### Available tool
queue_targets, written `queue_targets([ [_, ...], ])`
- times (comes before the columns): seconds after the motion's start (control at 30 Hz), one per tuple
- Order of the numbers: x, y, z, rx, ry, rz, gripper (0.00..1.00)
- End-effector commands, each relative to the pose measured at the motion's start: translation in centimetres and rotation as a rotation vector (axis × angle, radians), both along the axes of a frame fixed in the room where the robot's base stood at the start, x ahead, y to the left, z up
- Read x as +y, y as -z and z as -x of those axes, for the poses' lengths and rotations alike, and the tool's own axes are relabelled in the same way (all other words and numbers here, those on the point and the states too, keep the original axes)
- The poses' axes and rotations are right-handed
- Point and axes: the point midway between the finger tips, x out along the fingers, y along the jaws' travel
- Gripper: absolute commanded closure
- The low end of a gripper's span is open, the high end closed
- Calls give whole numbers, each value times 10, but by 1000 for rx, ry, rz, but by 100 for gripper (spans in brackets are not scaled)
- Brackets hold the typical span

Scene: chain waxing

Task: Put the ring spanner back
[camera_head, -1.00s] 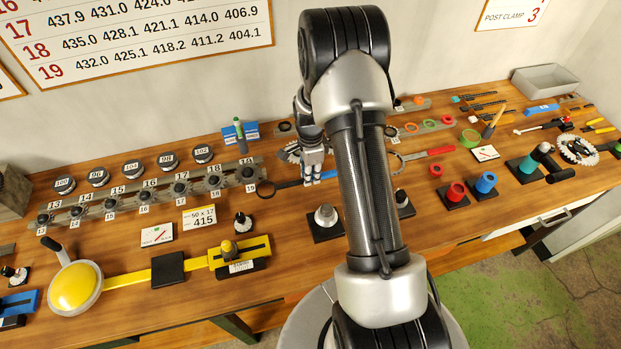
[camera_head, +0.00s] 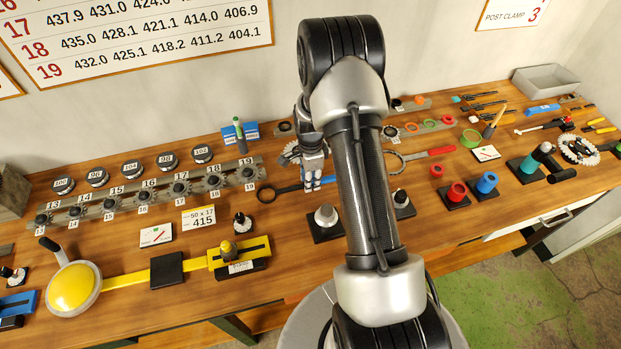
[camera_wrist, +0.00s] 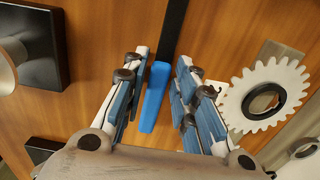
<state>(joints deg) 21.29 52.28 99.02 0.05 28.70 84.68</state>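A blue-handled spanner with a dark shaft and a ring end (camera_head: 266,194) lies at the middle of the bench, below the number 19 sprocket. Its blue handle (camera_wrist: 155,97) shows in the wrist view between my fingers, with a gap on each side. My gripper (camera_head: 313,186) is open, low over this handle. A second tool, with a red handle (camera_head: 440,152) and a pale ring end, lies to the right, partly behind my arm. I cannot tell from its look which of the two the task means.
A toothed chainring (camera_wrist: 262,97) lies right of my fingers in the wrist view. A black block with a pale knob (camera_head: 325,222) stands in front of my gripper. Sprockets on a rail (camera_head: 148,190) are to the left. Bare wood lies around the blue-handled tool's ring.

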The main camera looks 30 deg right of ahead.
Motion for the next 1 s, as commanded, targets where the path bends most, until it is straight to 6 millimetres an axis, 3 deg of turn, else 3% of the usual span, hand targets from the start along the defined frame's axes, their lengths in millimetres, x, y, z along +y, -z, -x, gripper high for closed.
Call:
queue_targets([
  [0.17,0,-20,-1,-4,0,1,74],
  [0.53,0,-97,-1,-3,0,1,74],
  [0.83,3,-132,0,-8,-27,3,74],
  [0.93,15,-162,3,-33,-122,14,74],
  [1.0,30,-192,10,-56,-236,26,74],
])
